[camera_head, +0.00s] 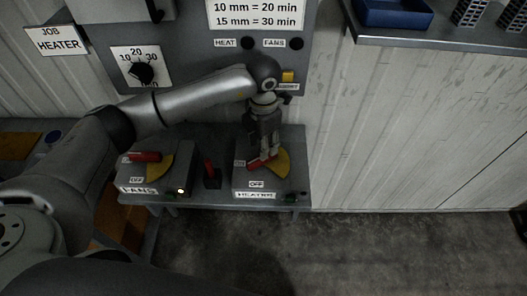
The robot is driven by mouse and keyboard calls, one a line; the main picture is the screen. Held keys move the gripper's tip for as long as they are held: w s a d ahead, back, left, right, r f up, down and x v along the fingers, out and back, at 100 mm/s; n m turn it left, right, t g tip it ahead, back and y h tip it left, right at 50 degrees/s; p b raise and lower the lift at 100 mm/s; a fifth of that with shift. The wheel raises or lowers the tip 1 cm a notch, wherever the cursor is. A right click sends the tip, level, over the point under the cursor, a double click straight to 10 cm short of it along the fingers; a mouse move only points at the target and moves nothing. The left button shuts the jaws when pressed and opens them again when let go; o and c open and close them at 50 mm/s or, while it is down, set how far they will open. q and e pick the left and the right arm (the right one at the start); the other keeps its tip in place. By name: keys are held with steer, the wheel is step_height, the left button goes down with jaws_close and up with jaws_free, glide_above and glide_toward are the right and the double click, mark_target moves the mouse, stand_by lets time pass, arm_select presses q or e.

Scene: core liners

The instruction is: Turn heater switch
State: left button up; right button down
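The heater switch box (265,184) stands at the right of a low metal table, labelled HEATER with an OFF tag. Its red handle (256,165) lies in front of a yellow plate (284,163). My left gripper (263,157) points down over this box, with its fingertips at the red handle and partly covering it. I cannot tell whether the fingers are closed on the handle. My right gripper is not in view.
A similar FANS box (150,182) with a red handle (145,156) and a lit lamp stands at the left. A small red lever (210,171) stands between the boxes. Behind is a control panel (190,62) with a timer dial (142,72). A shelf (440,38) holds a blue bin (394,13).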

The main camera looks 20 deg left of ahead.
mark_target(272, 165)
arm_select(q)
steer(key=f+p, duration=0.1)
steer(key=f, duration=0.3)
steer(key=shift+a+f, duration=0.2)
steer(key=shift+f, duration=0.75)
steer(key=shift+c, duration=0.6)
jaws_close()
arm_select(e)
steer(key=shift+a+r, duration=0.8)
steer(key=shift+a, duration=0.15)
